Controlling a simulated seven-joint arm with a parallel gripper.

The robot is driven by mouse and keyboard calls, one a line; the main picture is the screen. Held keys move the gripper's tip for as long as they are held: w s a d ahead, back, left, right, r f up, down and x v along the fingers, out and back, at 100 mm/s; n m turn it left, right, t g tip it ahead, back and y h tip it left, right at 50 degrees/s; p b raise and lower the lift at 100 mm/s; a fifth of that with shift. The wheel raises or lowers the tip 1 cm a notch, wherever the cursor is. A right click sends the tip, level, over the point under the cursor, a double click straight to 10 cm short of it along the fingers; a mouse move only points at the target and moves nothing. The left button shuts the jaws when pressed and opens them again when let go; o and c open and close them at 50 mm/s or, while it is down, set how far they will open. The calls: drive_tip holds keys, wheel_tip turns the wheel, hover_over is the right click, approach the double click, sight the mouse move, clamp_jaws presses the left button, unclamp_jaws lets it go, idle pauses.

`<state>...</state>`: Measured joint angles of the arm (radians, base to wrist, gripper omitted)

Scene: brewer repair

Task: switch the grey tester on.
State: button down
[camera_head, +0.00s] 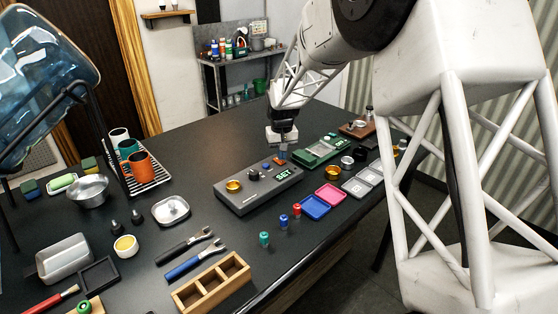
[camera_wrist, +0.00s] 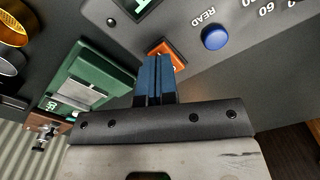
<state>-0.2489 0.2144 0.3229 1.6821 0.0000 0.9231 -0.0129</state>
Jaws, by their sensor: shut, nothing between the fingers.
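The grey tester (camera_head: 240,202) lies on the black table in the head view. It has a brass-coloured cup on it and a small display (camera_head: 283,174) with pale lettering. The wrist view shows its grey panel (camera_wrist: 185,15) with a blue button (camera_wrist: 215,37) beside the word READ and an orange switch (camera_wrist: 165,52). My gripper (camera_head: 282,158) is over the tester's far right end, pointing down. Its blue fingertips (camera_wrist: 155,66) are shut and empty at the orange switch, covering part of it. I cannot tell whether they touch it.
A green device (camera_head: 318,152) stands just right of the tester. A blue tray (camera_head: 315,207), a pink tray (camera_head: 331,196) and small coloured pegs (camera_head: 284,221) lie in front. A mug rack and metal dishes are to the left. The table behind the tester is clear.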

sight(283, 163)
drive_tip(key=shift+r, duration=2.85)
drive_tip(key=shift+s+d+r, duration=0.2)
drive_tip(key=shift+s+r, duration=0.1)
drive_tip(key=s+d+r+m, duration=0.1)
drive_tip(key=s+d+r, duration=0.25)
drive_tip(key=s, duration=0.45)
drive_tip(key=s+d+r+t, duration=0.1)
drive_tip(key=s+d+r, duration=0.2)
drive_tip(key=s+d, duration=0.3)
drive_tip(key=s+d+r+m, duration=0.1)
drive_tip(key=s+d+r, duration=0.25)
drive_tip(key=s, duration=0.55)
drive_tip(key=s+d+f, duration=0.1)
drive_tip(key=s+d, duration=0.2)
drive_tip(key=s, duration=1)
drive_tip(key=s+d+f+m+t, duration=0.1)
drive_tip(key=s+d, duration=0.3)
drive_tip(key=s, duration=0.8)
drive_tip(key=shift+s+f+t, duration=0.3)
drive_tip(key=shift+s+f, duration=0.1)
